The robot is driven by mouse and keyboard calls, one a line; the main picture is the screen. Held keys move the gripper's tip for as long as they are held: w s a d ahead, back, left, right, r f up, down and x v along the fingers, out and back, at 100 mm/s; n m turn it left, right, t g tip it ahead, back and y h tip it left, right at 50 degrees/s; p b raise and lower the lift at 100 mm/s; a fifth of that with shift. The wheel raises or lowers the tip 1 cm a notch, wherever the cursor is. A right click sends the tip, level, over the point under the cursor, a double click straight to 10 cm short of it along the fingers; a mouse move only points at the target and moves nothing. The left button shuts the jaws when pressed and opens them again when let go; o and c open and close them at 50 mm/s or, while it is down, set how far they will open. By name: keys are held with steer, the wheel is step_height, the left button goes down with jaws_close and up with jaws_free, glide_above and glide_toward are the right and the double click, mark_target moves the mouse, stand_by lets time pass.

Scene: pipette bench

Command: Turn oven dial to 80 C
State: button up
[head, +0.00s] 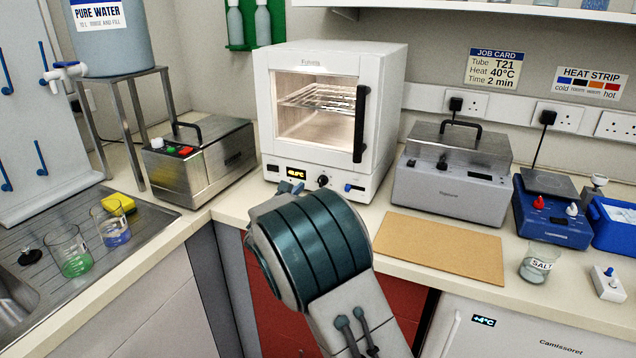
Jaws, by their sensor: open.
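The white oven (385,105) stands on the back bench, its glass door shut with a black handle at the right. Its small dark dial (322,181) sits on the lower front panel, right of a lit amber display (296,174) whose digits are too small to read surely. A blue-marked switch (349,187) is further right on the panel. My gripper (289,188) is in front of the panel, left of the dial. Only its bluish tip parts show, with no clear contact with the dial; my wrist hides the rest.
A steel lidded unit (205,160) stands left of the oven and a grey lidded bath (452,185) right of it. A tan board (440,247) lies clear in front. Beakers (72,253) stand at left.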

mark_target(320, 181)
steer(key=x, duration=0.5)
steer(key=shift+w+d, duration=0.1)
steer(key=shift+w, duration=0.15)
steer(key=c, duration=1)
